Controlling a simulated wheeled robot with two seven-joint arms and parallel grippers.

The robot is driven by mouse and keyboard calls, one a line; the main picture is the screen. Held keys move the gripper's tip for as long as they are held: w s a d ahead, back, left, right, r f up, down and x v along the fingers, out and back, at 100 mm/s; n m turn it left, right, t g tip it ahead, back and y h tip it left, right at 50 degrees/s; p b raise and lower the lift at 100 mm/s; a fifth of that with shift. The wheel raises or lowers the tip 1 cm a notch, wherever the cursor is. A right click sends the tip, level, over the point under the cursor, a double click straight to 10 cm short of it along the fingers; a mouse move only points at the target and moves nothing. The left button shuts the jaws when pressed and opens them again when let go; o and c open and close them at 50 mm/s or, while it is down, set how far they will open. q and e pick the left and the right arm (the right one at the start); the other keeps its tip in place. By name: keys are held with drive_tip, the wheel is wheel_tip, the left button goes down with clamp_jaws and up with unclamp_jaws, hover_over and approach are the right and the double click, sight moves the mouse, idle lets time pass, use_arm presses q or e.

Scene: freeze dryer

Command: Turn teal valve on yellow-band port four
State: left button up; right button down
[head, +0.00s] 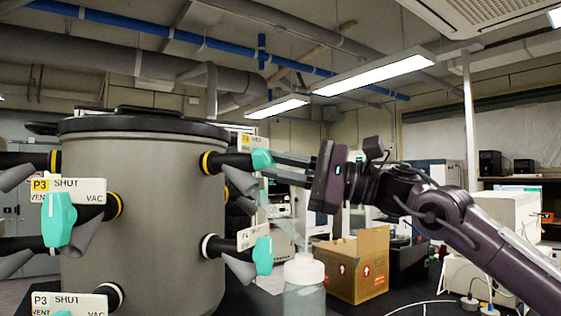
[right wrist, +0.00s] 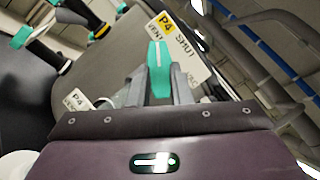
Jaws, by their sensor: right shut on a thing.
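The teal valve (head: 262,159) on the yellow-band port (head: 206,162) sticks out from the upper right side of the grey drum (head: 150,215). Its yellow P4 label, with "SHUT" on it, stands behind the handle in the right wrist view (right wrist: 184,45). My right gripper (head: 270,165) comes in from the right and is shut on this teal handle. In the right wrist view the handle (right wrist: 158,62) sits between the two grey fingers, its far end showing above them. My left gripper is not in view.
A white-banded P4 port with another teal valve (head: 263,256) sits just below. Teal P3 valves (head: 59,219) are on the drum's left front. A capped bottle (head: 304,290) and a cardboard box (head: 352,264) stand below my right arm.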

drive_tip(key=shift+n, duration=0.6)
drive_tip(key=c, duration=1.3)
unclamp_jaws()
drive_tip(key=b+v, duration=0.3)
drive_tip(key=v, duration=0.5)
